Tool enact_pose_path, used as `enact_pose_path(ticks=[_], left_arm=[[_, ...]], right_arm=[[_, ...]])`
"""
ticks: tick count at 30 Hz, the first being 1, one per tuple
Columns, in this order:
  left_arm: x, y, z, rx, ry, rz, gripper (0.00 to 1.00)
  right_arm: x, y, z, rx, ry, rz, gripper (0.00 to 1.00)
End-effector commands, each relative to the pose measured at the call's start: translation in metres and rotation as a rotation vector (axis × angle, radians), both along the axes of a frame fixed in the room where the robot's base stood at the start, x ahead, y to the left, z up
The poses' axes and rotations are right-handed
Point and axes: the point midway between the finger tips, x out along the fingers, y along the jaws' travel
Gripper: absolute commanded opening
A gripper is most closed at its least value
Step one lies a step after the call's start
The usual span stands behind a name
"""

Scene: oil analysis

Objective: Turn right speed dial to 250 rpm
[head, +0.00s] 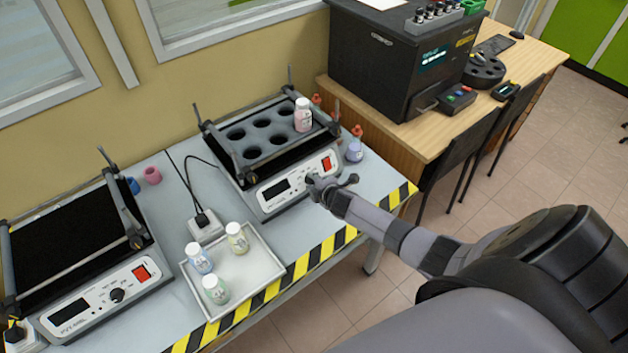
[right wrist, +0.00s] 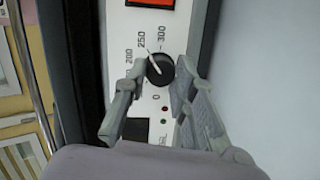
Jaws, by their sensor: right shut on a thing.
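The right speed dial (right wrist: 159,70) is a black round knob with a white pointer line, on the white front panel of the right shaker (head: 275,190). In the right wrist view, the pointer aims up and left, at about the 250 mark. My right gripper (right wrist: 162,68) has a finger on each side of the knob and is shut on it. In the head view, my right gripper (head: 314,183) is at the shaker's front panel and mostly hides the dial. My left gripper is not in view.
A second shaker (head: 75,250) stands at the left. A white tray (head: 262,268) with several capped bottles lies between the shakers, near the striped table edge. A bottle (head: 354,150) stands right of the right shaker. A black machine (head: 385,65) is behind.

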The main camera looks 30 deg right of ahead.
Motion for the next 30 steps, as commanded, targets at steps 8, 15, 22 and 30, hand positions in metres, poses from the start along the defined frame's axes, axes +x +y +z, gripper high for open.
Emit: enact_pose_path(ticks=[8, 15, 22, 30], left_arm=[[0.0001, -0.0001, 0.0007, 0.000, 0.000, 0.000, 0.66], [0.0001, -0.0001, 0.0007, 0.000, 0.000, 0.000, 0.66], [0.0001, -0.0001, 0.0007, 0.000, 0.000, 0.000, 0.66], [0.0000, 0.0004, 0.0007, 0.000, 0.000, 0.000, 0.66]], right_arm=[[-0.0004, -0.0007, -0.0006, 0.010, 0.001, -0.006, 0.00], [-0.0005, -0.0008, -0.0005, 0.009, 0.002, -0.007, 0.27], [-0.0003, -0.0006, -0.0003, 0.009, 0.002, -0.005, 0.42], [-0.0002, -0.0003, -0.0002, 0.009, 0.001, -0.005, 0.45]])
